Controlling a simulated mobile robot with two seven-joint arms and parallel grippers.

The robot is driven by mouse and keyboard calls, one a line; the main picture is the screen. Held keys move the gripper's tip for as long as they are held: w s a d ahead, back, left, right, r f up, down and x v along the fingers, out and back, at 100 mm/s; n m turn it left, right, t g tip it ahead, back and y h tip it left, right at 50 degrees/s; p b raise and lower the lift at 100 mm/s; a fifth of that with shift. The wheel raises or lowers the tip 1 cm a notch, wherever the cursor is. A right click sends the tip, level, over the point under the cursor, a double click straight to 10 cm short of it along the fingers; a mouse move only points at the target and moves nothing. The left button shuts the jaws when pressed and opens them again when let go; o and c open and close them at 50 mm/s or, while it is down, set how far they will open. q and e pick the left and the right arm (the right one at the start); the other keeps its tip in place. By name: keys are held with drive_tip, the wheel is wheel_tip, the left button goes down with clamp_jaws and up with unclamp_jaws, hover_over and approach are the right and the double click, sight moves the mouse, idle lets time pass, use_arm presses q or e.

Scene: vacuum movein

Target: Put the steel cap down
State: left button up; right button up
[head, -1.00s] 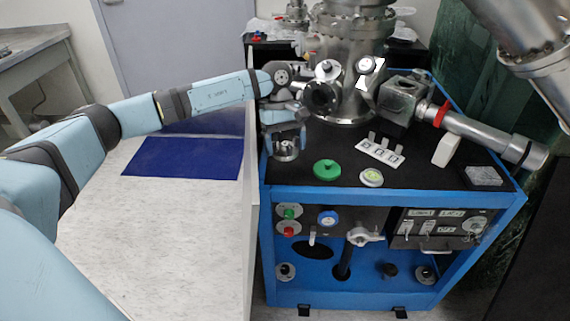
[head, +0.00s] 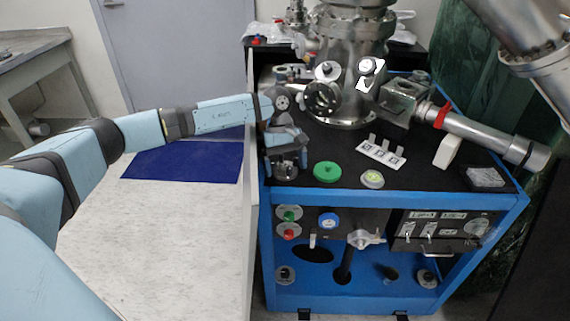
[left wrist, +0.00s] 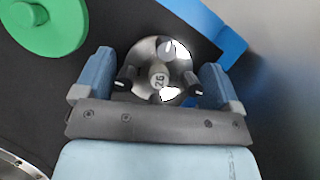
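The steel cap (head: 285,171) is a small round shiny metal piece at the left front corner of the cart's black top. My left gripper (head: 286,163) points down over it, with one finger on each side. The gripper is shut on the cap. The cap is at or very near the black top; its underside is hidden. My right gripper is not in view.
A green disc (head: 327,172) lies just right of the cap, and a small pale round piece (head: 372,180) is further right. A steel chamber (head: 345,75) with ports stands behind. The blue cart frame (head: 262,195) edges the top close by. White labelled pieces (head: 381,152) lie mid-top.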

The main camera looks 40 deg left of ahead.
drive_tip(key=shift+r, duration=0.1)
use_arm(q)
drive_tip(key=shift+r, duration=0.25)
drive_tip(key=p+v, duration=0.1)
drive_tip(key=v, duration=1)
drive_tip(key=shift+r+p, duration=0.35)
drive_tip(key=shift+p, duration=0.05)
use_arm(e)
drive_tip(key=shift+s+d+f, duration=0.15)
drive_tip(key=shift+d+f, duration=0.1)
use_arm(q)
drive_tip(key=shift+a, duration=0.1)
